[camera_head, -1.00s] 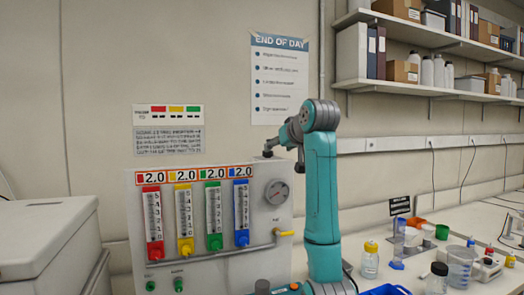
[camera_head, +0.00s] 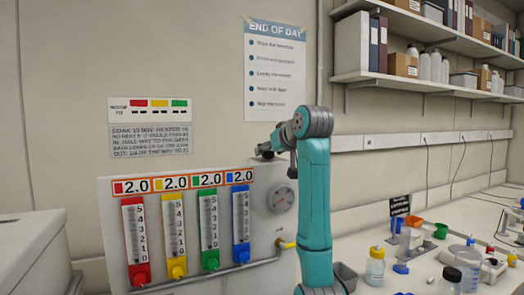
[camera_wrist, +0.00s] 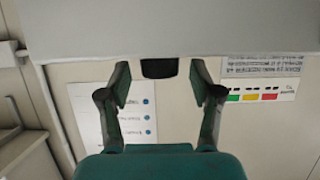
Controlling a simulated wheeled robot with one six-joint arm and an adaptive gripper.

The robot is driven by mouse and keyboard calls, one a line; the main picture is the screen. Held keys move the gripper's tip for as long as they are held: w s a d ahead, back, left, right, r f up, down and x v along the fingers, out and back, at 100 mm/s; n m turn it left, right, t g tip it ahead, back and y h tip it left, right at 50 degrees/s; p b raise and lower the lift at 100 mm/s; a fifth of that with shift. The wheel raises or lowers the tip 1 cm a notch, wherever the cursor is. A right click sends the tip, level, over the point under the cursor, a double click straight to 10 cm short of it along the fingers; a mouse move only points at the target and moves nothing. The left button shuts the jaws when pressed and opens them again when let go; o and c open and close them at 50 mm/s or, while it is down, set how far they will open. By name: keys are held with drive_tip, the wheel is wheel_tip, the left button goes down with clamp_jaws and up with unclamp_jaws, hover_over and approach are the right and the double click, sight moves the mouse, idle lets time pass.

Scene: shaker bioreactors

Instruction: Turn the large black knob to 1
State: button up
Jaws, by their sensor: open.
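My gripper (camera_wrist: 160,73) is open, with its two dark fingers apart in the wrist view. A black block-like part (camera_wrist: 159,67) shows between the fingertips at the edge of a pale grey surface. It may be the large black knob, but I cannot tell, and no marks or numbers show on it. The fingers do not visibly grip it. In the head view, a dark part (camera_head: 265,151) shows at the top right edge of the grey panel (camera_head: 262,240). I cannot tell there whether it is the knob or my gripper.
The panel carries red, yellow, green and blue flow tubes, each reading 2.0, a round gauge (camera_head: 281,196) and a yellow-handled valve (camera_head: 286,244). A bench with bottles (camera_head: 375,268) and cups lies right. A white box (camera_head: 35,255) stands left. Shelves (camera_head: 440,75) hang upper right.

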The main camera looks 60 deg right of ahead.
drive_tip(key=shift+w+d+f, duration=0.1)
drive_tip(key=shift+w+d, duration=0.05)
drive_tip(key=shift+w, duration=0.05)
drive_tip(key=c, duration=1.1)
drive_tip(key=shift+c, duration=0.2)
